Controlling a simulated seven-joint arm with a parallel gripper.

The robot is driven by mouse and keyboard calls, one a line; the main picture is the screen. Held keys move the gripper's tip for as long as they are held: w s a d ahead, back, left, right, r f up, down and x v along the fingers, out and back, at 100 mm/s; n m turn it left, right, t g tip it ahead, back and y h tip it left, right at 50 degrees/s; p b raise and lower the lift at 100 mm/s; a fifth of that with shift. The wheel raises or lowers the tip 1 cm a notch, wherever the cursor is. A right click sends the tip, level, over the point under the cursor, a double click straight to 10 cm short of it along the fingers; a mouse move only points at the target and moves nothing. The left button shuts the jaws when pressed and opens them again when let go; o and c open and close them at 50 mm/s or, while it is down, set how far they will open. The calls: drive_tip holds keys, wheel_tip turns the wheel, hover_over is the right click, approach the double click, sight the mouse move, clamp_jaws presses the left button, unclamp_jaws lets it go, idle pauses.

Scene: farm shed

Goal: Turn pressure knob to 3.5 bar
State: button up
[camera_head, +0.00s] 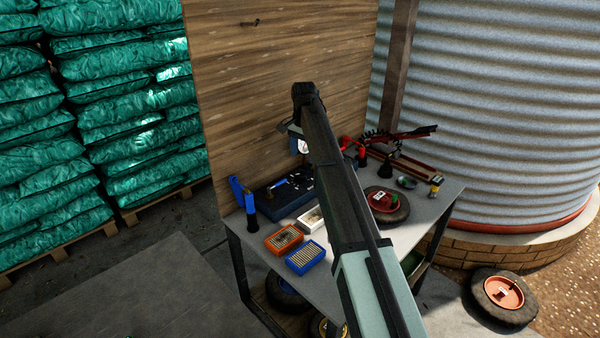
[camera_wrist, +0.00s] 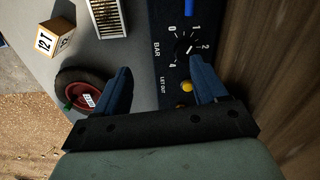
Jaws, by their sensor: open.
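A 3 does not show clearly, and I cannot read the knob's setting for sure. My gripper (camera_wrist: 160,66) is open, its blue fingers apart and nothing between them. The right finger overlaps the panel below the knob; the left finger lies left of the panel. Neither visibly touches the knob. In the head view, my arm hides the knob and gripper; a white round gauge face (camera_head: 303,146) partly shows beside it.
A yellow button (camera_wrist: 187,86) sits below the knob, near the right finger. A wooden board (camera_head: 250,90) stands behind.

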sight(300, 174)
drive_tip(key=w+a+r+n, duration=0.1)
drive_tip(key=w+n, duration=0.2)
drive_tip(key=n, duration=0.9)
drive_tip(key=w+r+n, duration=0.1)
drive_tip(key=w+n, duration=0.2)
drive_tip(key=n, duration=0.8)
wheel_tip(300, 174, down, 14)
drive_tip(key=n, duration=1.4)
drive_tip(key=shift+a+f+n, duration=0.1)
drive_tip(key=shift+n, duration=0.2)
